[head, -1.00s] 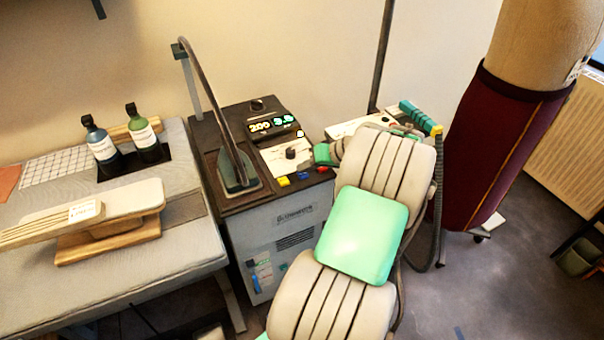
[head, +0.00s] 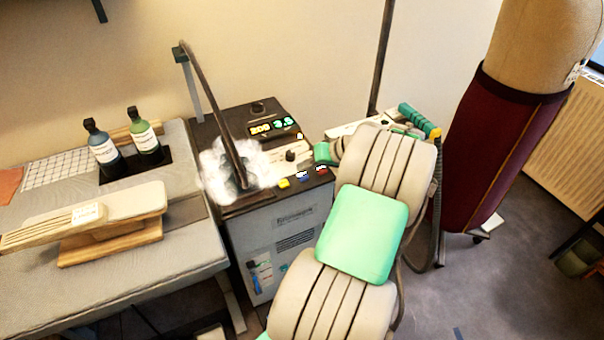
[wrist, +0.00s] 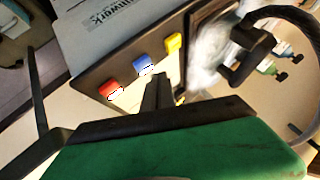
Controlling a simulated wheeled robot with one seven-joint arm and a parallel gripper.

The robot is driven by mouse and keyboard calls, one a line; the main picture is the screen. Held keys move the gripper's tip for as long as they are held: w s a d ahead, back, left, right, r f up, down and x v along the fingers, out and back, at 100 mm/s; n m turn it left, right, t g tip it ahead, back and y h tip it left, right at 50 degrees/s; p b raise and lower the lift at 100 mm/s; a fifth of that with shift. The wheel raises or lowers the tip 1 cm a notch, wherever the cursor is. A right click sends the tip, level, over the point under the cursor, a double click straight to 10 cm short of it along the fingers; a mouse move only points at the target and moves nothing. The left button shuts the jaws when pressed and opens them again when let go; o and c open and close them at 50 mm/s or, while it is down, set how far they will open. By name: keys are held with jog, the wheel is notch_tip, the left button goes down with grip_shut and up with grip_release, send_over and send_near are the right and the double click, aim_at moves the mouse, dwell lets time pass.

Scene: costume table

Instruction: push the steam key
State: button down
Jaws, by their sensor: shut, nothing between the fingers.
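The steam station (head: 290,235) stands beside the ironing table, with yellow (head: 284,182), blue (head: 302,177) and red (head: 321,169) keys on its front edge. The wrist view also shows the yellow (wrist: 173,43), blue (wrist: 145,63) and red (wrist: 108,90) keys. I cannot read which one is marked steam. My gripper (wrist: 157,83) is shut and empty, its tips close to the blue key; I cannot tell if they touch it. In the head view my arm hides much of the gripper. White steam (head: 218,172) surrounds the iron (head: 238,175) on its rest.
The ironing table (head: 190,250) at left holds two bottles (head: 146,140) and a wooden sleeve board (head: 110,235). A lit display (head: 270,126) is behind the keys. The iron's hose arches above the station.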

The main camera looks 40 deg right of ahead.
aim_at(306, 177)
notch_tip(306, 177, up, 6)
jog(key=p, duration=0.4)
jog(key=shift+p, duration=0.3)
